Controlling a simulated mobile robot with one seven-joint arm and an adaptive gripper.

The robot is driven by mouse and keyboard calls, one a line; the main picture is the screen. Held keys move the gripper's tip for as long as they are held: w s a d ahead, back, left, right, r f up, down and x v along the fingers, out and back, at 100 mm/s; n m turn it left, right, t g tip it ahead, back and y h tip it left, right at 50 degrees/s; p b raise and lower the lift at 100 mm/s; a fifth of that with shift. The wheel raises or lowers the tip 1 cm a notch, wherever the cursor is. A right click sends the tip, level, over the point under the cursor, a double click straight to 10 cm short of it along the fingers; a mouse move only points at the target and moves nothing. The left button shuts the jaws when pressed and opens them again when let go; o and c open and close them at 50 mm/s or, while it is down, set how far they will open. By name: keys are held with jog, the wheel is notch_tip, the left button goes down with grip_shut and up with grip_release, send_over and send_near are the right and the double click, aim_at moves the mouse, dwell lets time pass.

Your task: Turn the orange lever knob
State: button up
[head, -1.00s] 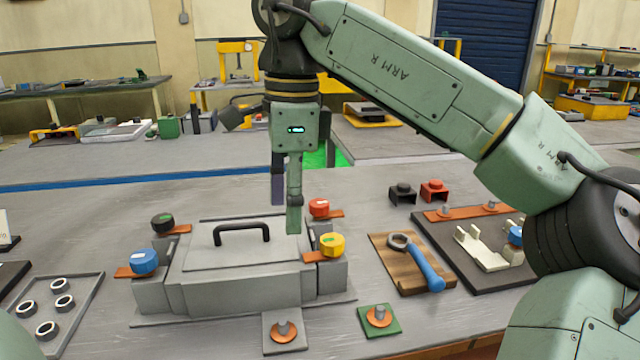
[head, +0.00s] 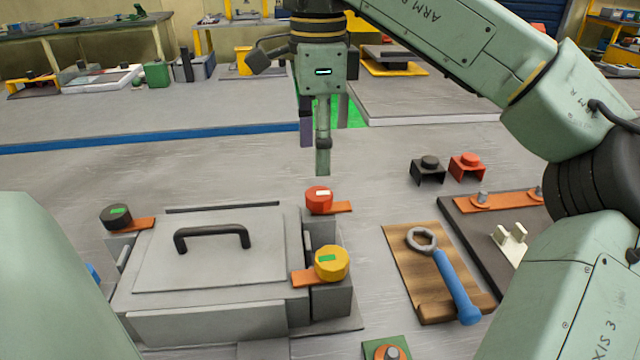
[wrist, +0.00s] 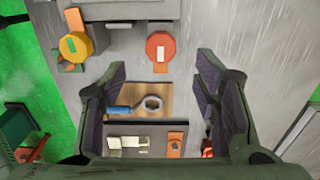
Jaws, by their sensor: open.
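The orange-red lever knob (head: 319,199) sits at the far right corner of a grey box (head: 215,325), with a white mark on its top and an orange lever plate under it. It also shows in the wrist view (wrist: 160,48), ahead of the jaws and roughly centred between them. My gripper (head: 315,150) points down, its fingers just above the knob in the head picture. The jaws (wrist: 160,75) are open and empty, apart from the knob. How high they are above it is hard to tell.
A yellow knob (head: 332,263) stands nearer on the same side; a black knob (head: 116,216) is at the far left corner. The lid has a black handle (head: 212,236). A blue-handled wrench (head: 455,285) lies on a wooden board at right. Black and red brackets (head: 467,166) stand behind.

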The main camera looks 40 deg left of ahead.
aim_at(318, 193)
notch_tip(318, 193, down, 8)
jog(key=shift+r, duration=0.1)
jog(key=shift+c, duration=0.2)
jog(key=c, duration=1.1)
